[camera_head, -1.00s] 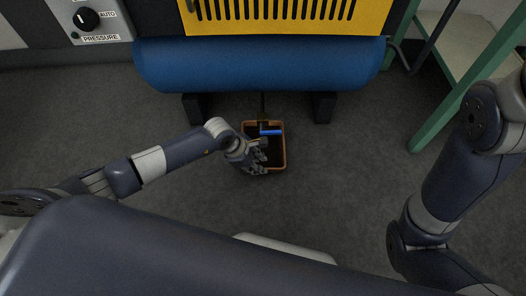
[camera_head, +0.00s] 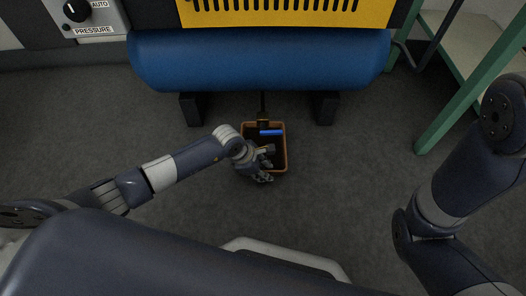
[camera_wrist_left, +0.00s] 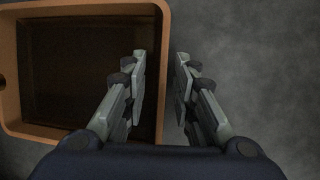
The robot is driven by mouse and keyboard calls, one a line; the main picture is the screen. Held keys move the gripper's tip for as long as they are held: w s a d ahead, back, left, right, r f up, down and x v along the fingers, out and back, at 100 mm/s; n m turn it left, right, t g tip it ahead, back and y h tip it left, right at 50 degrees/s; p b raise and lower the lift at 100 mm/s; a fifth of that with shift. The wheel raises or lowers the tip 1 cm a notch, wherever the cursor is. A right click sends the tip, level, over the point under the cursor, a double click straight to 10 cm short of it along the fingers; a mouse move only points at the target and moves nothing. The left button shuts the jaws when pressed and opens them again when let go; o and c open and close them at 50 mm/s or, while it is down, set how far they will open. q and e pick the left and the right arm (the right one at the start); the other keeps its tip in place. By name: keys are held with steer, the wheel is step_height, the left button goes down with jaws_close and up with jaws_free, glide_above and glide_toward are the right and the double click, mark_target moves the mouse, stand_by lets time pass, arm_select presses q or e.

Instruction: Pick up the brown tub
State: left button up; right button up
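The brown tub (camera_head: 285,152) stands upright on the floor below the blue tank, with a dark interior. It also shows in the left wrist view (camera_wrist_left: 10,45), where an opening in its left wall is partly in sight. My left gripper (camera_head: 268,164) is at the near side of the tub in the head view. In the wrist view the left gripper (camera_wrist_left: 161,62) is open, with one finger over the inside and the other outside, and the tub's wall between them. I cannot tell whether either finger touches the wall. My right gripper is out of view; only its arm shows.
A blue tank (camera_head: 260,60) on dark feet (camera_head: 324,107) overhangs the floor behind the tub. A drain pipe with a blue handle (camera_head: 271,132) hangs over the tub's far part. A green-framed stand (camera_head: 470,85) is at the right. The floor around the tub is clear.

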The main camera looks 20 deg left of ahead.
arm_select(q)
steer(key=shift+f, duration=0.25)
stand_by(0.3)
steer(key=shift+c, duration=0.6)
jaws_close()
